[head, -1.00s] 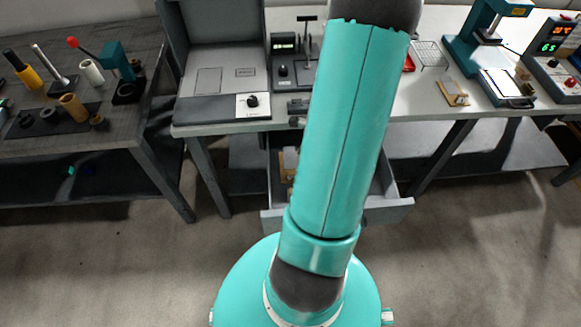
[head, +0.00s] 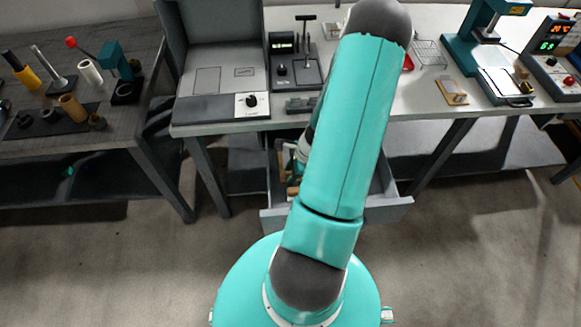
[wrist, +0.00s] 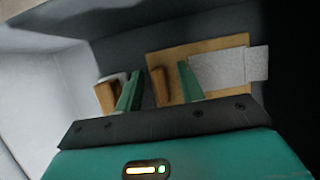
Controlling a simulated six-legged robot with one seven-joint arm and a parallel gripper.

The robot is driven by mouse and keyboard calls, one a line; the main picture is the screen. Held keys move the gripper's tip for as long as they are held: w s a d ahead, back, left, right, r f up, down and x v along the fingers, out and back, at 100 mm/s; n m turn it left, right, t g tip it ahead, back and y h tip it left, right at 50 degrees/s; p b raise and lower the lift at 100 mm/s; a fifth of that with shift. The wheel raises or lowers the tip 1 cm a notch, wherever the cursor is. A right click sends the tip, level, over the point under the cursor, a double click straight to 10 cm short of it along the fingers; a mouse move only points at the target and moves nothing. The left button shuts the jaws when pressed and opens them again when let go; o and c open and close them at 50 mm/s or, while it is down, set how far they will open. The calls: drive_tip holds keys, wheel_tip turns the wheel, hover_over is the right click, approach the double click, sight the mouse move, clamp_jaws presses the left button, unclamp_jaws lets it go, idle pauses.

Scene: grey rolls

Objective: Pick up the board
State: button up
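In the wrist view a flat tan board (wrist: 210,46) with a grey sheet (wrist: 217,72) on it lies in the open drawer. My gripper (wrist: 159,70) points down into the drawer, its two green fingers apart. A brown upright piece (wrist: 160,88) shows between the fingers; I cannot tell whether it is part of the board or touches a finger. Another brown block (wrist: 107,94) is just left of the left finger. In the head view my arm covers most of the drawer (head: 385,212), and the fingers are hidden.
The drawer's pale side wall (wrist: 45,85) is left of the fingers. The workbench (head: 420,103) above the drawer holds a small wooden board (head: 452,91), a wire rack (head: 429,54) and several devices. A dark table (head: 130,125) with tools stands at left.

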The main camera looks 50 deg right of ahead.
clamp_jaws()
